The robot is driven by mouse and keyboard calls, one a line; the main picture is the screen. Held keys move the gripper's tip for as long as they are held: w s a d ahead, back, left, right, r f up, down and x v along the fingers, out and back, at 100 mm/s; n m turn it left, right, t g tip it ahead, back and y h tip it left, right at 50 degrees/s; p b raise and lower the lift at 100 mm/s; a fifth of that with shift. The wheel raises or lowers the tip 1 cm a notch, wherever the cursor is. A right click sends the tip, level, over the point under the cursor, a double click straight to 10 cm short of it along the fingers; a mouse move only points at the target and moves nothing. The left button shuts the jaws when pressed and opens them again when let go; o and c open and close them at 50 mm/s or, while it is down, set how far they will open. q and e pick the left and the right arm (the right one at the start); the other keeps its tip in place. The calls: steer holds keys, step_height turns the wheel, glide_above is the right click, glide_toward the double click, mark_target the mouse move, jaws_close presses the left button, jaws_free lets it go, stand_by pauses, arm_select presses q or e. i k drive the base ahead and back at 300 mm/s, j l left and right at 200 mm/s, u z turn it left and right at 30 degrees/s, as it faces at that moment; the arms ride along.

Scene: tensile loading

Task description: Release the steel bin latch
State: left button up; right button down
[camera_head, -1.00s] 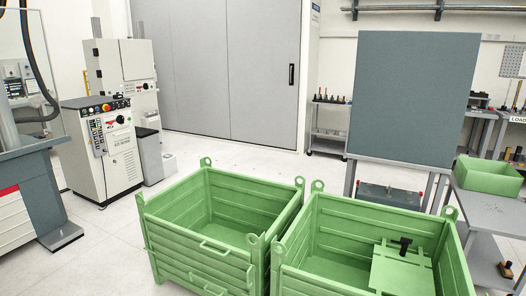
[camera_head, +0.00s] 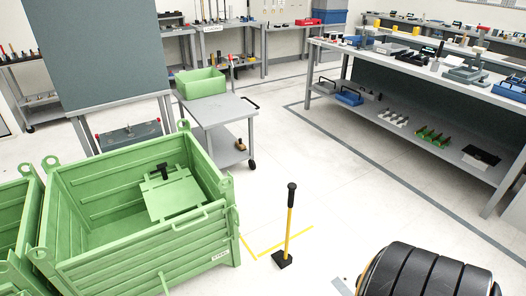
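A green metal bin (camera_head: 135,262) stands at the left of the head view. A small label (camera_head: 219,256) is on its lower front corner, its wording too small to read surely. A light green plate (camera_head: 172,200) with a black T-shaped part (camera_head: 160,168) shows within the bin's open top. A looped handle (camera_head: 178,220) is on the front rim. I cannot tell which part is the latch. A second green bin (camera_head: 15,225) stands beside it, cut off by the left edge. Neither of my grippers is in view.
A black-headed tool with a yellow shaft (camera_head: 289,222) stands upright on the floor, near yellow floor lines. A grey cart (camera_head: 222,112) carries a green tray (camera_head: 201,84). A long workbench (camera_head: 430,75) stands at the right.

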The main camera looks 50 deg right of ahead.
mark_target(235, 215)
steer(key=z, duration=1.2)
